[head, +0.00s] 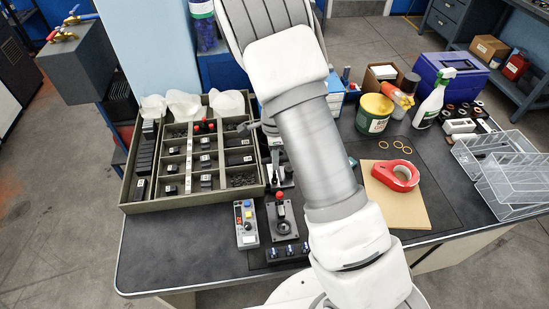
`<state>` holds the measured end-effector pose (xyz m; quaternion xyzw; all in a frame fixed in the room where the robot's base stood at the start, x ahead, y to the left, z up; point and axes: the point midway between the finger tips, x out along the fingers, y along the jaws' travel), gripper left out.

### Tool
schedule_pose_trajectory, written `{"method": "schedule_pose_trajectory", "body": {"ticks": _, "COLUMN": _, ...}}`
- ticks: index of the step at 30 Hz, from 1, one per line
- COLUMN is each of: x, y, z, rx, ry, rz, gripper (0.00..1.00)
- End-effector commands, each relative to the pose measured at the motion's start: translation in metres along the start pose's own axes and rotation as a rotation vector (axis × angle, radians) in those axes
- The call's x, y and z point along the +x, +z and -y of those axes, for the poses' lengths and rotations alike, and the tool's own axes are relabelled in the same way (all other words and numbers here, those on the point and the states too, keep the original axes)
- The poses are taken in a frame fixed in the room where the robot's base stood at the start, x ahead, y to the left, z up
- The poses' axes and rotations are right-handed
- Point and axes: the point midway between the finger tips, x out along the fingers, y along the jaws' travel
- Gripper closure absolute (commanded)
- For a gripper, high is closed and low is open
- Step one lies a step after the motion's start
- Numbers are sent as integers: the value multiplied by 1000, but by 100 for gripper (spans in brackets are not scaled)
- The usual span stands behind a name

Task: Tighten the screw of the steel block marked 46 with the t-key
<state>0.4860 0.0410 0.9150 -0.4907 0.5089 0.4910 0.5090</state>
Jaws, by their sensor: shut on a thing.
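The tray (132,195) on the left of the bench has several compartments holding small dark blocks with pale labels (170,189). The labels are too small to read, so I cannot tell which block is marked 46. My gripper cannot be made out. A small grey and dark piece (249,126) shows left of the arm, over the tray's right edge; I cannot tell what it is.
A grey box with buttons (246,223) and a red-knobbed lever device (283,216) stand in front. Right of my arm are a green tub (374,117), a red tape dispenser (396,176), a spray bottle (432,100) and clear trays (512,180). The front left bench top is clear.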

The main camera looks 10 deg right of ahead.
Motion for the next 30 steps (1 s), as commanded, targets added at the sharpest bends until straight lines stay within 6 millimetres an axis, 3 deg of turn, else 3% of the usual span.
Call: {"method": "schedule_pose_trajectory", "body": {"ticks": 30, "x": -17, "y": 0, "z": 0, "rx": 2, "ry": 0, "rz": 0, "gripper": 100}}
